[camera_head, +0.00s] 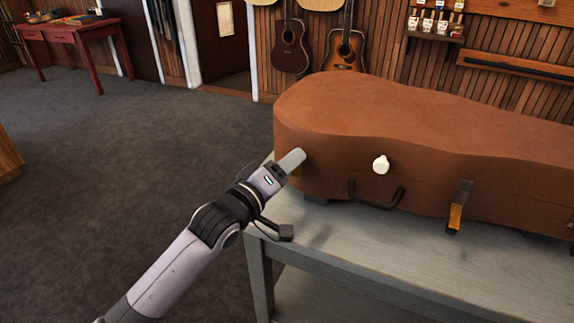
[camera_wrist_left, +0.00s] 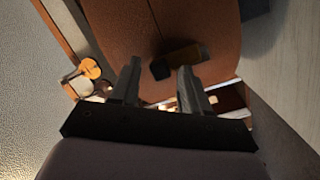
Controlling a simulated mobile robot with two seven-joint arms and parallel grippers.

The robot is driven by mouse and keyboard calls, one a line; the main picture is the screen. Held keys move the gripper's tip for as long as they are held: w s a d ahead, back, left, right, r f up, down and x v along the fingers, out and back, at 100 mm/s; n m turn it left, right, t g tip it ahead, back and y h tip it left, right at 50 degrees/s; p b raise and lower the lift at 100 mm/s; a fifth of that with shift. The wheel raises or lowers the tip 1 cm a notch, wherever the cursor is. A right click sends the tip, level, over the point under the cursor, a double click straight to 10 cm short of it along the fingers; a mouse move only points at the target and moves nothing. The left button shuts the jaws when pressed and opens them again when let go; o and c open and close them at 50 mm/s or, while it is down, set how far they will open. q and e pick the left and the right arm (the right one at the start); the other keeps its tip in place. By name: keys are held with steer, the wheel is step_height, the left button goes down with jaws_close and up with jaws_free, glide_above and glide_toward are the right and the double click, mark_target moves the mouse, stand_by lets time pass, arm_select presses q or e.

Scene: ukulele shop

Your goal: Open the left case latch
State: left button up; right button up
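The brown guitar case (camera_head: 400,120) lies closed on a grey table (camera_head: 480,265). My left gripper (camera_head: 292,160) is at the case's left end, in front of its side wall. In the left wrist view, the left latch (camera_wrist_left: 186,56), brass-coloured with a dark end, is on the case wall just beyond the fingertips. My left gripper (camera_wrist_left: 160,68) is open there, with a gap between its fingers and nothing held. Whether a finger touches the latch I cannot tell. In the head view the gripper hides most of this latch. My right gripper is not in view.
A black handle (camera_head: 376,198), a white rounded knob (camera_head: 381,164) and another latch (camera_head: 456,215), its brass part hanging down, are on the case front. Guitars (camera_head: 291,45) hang on the wall behind. A red table (camera_head: 75,32) stands far left. The carpet left of the case is clear.

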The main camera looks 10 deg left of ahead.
arm_select(q)
jaws_close()
steer(key=shift+s+a+f+m+t+h+b, duration=0.1)
steer(key=shift+s+f+m+t+h+b, duration=0.55)
steer(key=shift+b, duration=1.75)
steer(key=shift+a+f+m+t+h+b, duration=0.15)
steer(key=shift+f+t+h+b, duration=0.25)
steer(key=shift+t+h+b, duration=1.3)
steer(key=shift+s+a+f+m+t+y+b, duration=0.15)
steer(key=shift+s+f+m+t+b, duration=0.3)
steer(key=shift+b, duration=2.6)
steer(key=shift+w, duration=0.1)
steer(key=shift+o, duration=0.3)
jaws_free()
